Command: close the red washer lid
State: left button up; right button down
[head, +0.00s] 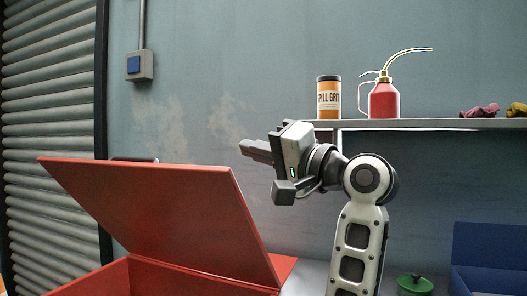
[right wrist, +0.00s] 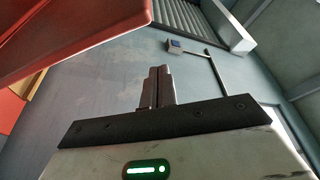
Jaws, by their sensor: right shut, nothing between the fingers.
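The red washer lid (head: 160,205) stands tilted open above the red washer body (head: 125,278) at the lower left of the head view. In the right wrist view the lid (right wrist: 70,40) fills the upper left as a red slab. My right gripper (head: 248,149) is shut and empty. In the head view it appears just right of the lid's upper right corner, pointing left. In the right wrist view its closed fingers (right wrist: 157,72) show a gap to the lid's edge. My left gripper is in neither view.
A shelf (head: 420,124) on the wall holds a spill grit can (head: 329,98), a red oil can (head: 384,102) and crumpled rags (head: 480,111). A blue bin (head: 490,255) and a green lidded object (head: 415,285) are at the lower right. A switch box (head: 138,66) is on the wall.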

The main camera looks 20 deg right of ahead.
dwell(0.4)
jog(key=s+a+r+p, duration=0.1)
jog(key=s+a+r, duration=0.4)
jog(key=s+r, duration=0.8)
